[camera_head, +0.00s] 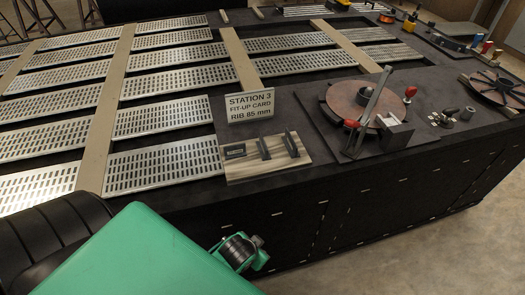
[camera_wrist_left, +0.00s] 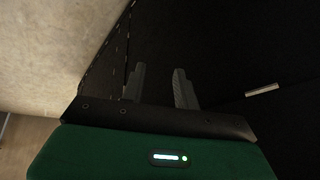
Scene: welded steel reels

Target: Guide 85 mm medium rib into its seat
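Three dark rib pieces rest on a light wooden board (camera_head: 240,173) near the bench's front edge: a left one (camera_head: 234,151), a middle one (camera_head: 263,148) and a right one (camera_head: 290,144). I cannot tell by size which is the 85 mm one. A card (camera_head: 250,105) behind them reads "STATION 3 FIT-UP CARD RIB 85 mm". A brown round disc (camera_head: 345,98) sits in a fixture to the right; the seat itself is not clear. My left gripper (camera_wrist_left: 158,85) has its two fingers apart with nothing between them. My right gripper is not in view.
A grey bar (camera_head: 370,112) slants up across the disc, with red knobs and a steel block (camera_head: 395,133) beside it. A dark spoked reel (camera_head: 497,88) lies farther right. Slotted plates (camera_head: 165,160) cover the left bench. Dark cabinet fronts (camera_head: 345,225) drop below the bench edge.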

